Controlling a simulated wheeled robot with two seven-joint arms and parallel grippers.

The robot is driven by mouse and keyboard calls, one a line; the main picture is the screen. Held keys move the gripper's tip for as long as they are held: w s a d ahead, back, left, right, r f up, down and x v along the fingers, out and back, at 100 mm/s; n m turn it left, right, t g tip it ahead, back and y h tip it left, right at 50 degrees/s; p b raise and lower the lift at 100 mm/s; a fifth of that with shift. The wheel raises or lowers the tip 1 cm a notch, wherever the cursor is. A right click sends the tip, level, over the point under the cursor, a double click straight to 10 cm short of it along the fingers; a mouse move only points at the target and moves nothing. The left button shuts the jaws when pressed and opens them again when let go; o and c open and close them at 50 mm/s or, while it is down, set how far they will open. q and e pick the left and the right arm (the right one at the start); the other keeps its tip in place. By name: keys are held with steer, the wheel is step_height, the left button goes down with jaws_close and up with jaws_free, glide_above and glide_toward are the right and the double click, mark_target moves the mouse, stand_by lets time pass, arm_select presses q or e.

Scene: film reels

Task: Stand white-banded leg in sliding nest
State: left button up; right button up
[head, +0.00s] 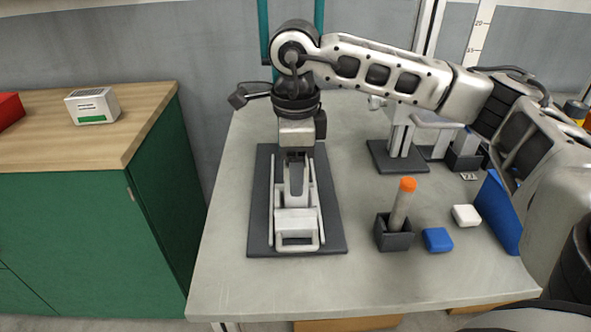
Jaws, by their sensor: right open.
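A grey leg with an orange top (401,205) stands slightly tilted in a dark square cup (394,236) right of the middle of the table. I cannot make out a white-banded leg. A dark base plate (262,225) carries a white, rail-like fixture with a front handle (297,222), possibly the sliding nest. My right gripper (296,163) points down over the back of this fixture and is open. Its fingertips merge with dark parts below, so contact cannot be told. My left gripper is not in view.
A blue block (437,239) and a white block (466,215) lie right of the cup. A white post (397,138) stands at the back. A green cabinet (90,215) is left. The table's front left is clear.

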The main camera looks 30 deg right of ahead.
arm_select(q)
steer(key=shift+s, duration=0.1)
arm_select(e)
step_height(320, 180, up, 11)
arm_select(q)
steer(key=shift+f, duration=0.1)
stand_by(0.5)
